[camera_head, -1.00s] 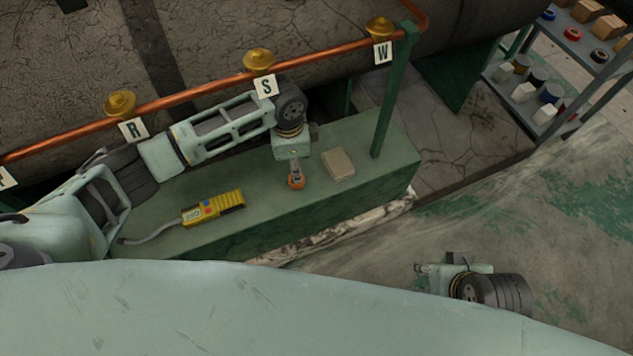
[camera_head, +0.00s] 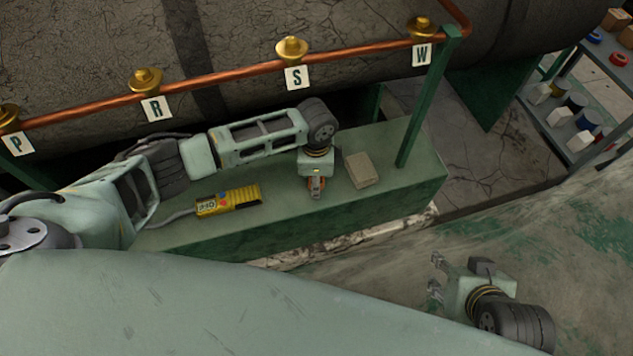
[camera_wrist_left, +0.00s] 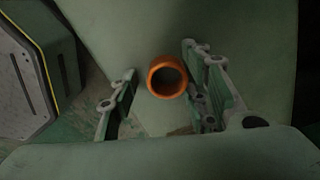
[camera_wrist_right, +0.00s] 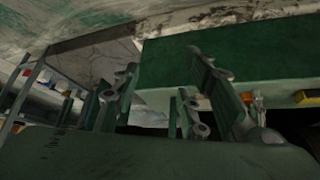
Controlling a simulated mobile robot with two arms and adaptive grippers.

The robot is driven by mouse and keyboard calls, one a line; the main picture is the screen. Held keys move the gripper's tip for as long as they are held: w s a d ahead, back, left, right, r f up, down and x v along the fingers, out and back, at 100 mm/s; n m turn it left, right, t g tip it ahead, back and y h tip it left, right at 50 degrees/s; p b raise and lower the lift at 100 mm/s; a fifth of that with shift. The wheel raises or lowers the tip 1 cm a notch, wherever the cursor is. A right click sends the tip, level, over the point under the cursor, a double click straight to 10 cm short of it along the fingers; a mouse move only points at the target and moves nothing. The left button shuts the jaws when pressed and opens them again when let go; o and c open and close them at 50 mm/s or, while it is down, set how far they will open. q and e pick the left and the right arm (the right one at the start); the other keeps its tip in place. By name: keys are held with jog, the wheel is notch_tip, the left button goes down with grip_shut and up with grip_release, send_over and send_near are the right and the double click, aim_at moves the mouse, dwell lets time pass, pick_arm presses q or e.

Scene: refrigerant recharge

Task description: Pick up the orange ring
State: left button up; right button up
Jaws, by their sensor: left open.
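The orange ring (camera_wrist_left: 154,82) stands on the green bench top, its round opening facing the left wrist camera. It lies between the two spread fingers of my left gripper (camera_wrist_left: 160,66), nearer the right finger; I cannot tell whether either touches it. In the head view, my left gripper (camera_head: 316,188) points down over the ring and largely hides it, with only orange bits showing at the fingers. My right gripper (camera_head: 437,276) is open and empty, away from the bench over the floor. Its spread fingers also show in the right wrist view (camera_wrist_right: 165,75).
A yellow handheld meter (camera_head: 228,200) lies left of the ring and a beige block (camera_head: 361,170) just right. A copper pipe (camera_head: 225,77) with lettered tags and brass valves runs behind. A green post (camera_head: 427,98) stands at the bench's right. A shelf (camera_head: 573,131) is far right.

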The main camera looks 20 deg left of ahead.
pick_arm(q)
jog(key=c, duration=0.8)
jog(key=shift+o, duration=0.2)
jog(key=shift+r, duration=0.1)
